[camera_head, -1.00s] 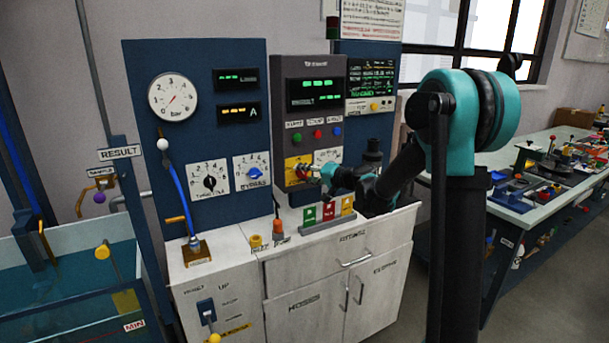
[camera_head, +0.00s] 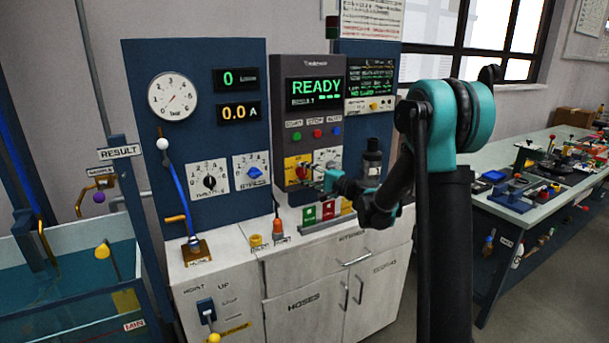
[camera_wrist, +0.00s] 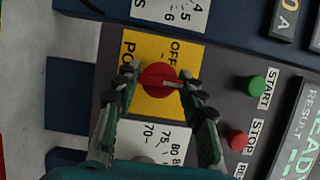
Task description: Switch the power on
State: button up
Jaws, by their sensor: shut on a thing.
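The power switch is a red round knob (camera_wrist: 158,83) on a yellow plate (camera_wrist: 180,52) marked OFF, with another label partly hidden, in the wrist view. In the head view the yellow plate (camera_head: 291,164) is on the lower left of the dark control unit. My gripper (camera_wrist: 160,92) has its two fingers on either side of the red knob, shut on it. In the head view my gripper (camera_head: 312,178) reaches in from the right to the knob. The unit's screen (camera_head: 316,91) reads READY in green.
Green START (camera_wrist: 257,86) and red STOP (camera_wrist: 236,138) buttons sit close beside the knob. A white numbered dial plate (camera_wrist: 145,149) lies partly under my fingers. Colored blocks (camera_head: 327,208) stand on the cabinet top below my gripper. A workbench (camera_head: 535,185) is at the right.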

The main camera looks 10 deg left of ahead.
dwell(0.3)
jog(key=o, duration=1.2)
jog(key=shift+c, duration=0.2)
jog(key=v, duration=1.2)
jog(key=shift+f, duration=0.1)
jog(key=s+d+f+n+g+h, duration=0.2)
jog(key=s+f+h, duration=0.2)
jog(key=s+f, duration=0.3)
jog(key=s+d+f+n+g+h, duration=0.25)
jog(key=s+f, duration=0.25)
jog(key=s, duration=0.5)
jog(key=s+d+f+n+h, duration=0.1)
jog(key=s+d+f+h, duration=0.3)
jog(key=s+d, duration=0.3)
jog(key=s+d+f+n+g+h, duration=0.1)
jog(key=s+d+f+h, duration=0.3)
jog(key=s+d, duration=0.3)
jog(key=shift+s+d+f, duration=0.2)
jog(key=shift+s, duration=0.15)
